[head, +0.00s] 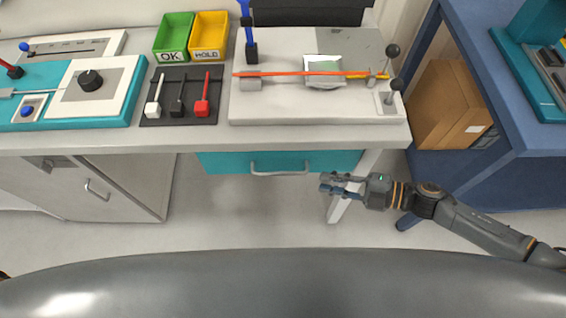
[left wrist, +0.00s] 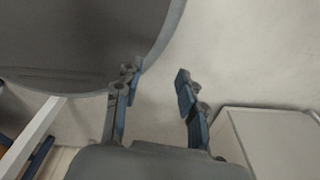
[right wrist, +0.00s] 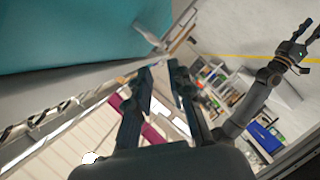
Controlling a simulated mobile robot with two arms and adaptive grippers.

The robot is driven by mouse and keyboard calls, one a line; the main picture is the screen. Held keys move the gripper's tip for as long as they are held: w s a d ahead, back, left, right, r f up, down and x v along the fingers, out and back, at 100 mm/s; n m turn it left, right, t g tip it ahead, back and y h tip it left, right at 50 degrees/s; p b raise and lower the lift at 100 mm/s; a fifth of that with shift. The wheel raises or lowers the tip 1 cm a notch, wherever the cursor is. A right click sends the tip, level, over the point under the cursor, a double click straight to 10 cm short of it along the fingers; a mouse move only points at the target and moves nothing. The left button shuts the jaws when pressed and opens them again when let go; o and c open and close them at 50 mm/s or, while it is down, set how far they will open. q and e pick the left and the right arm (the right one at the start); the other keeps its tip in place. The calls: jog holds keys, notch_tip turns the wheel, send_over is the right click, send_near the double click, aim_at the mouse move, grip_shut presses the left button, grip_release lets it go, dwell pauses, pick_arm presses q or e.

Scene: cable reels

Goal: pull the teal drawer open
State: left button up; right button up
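The teal drawer (head: 225,163) is under the front edge of the worktop in the head view, its front close to the worktop's edge. Its silver bar handle (head: 279,173) is in the middle of the front. My right gripper (head: 322,183) is to the right of the handle, apart from it, with its fingers pointing left. In the right wrist view, its fingers (right wrist: 160,78) are apart with nothing between them. A large teal surface (right wrist: 75,32) fills that view's upper left. My left gripper (left wrist: 156,72) is open and empty in the left wrist view, over the floor.
The worktop (head: 205,139) carries a fixture, green and yellow bins (head: 173,37) and a switch panel. A table leg (head: 345,200) stands near my right gripper. A grey cabinet (head: 120,185) is at left, a blue shelf unit (head: 480,165) at right. Floor below the drawer is clear.

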send_near(281, 174)
jog(key=a, duration=0.2)
jog(key=x, duration=0.2)
jog(key=p+x, duration=0.1)
jog(key=x, duration=0.2)
jog(key=w+x, duration=0.1)
jog(key=x, duration=0.2)
jog(key=shift+f+p, duration=0.35)
jog(key=shift+f, duration=0.05)
pick_arm(q)
jog(key=shift+s+a+r, duration=0.15)
jog(key=shift+r, duration=0.3)
jog(key=shift+s+a+r, duration=0.1)
jog(key=shift+s+r, duration=0.05)
jog(key=shift+r, duration=0.25)
jog(key=shift+a, duration=0.1)
jog(key=shift+s+a, duration=0.15)
jog(key=shift+s, duration=0.1)
pick_arm(e)
grip_shut()
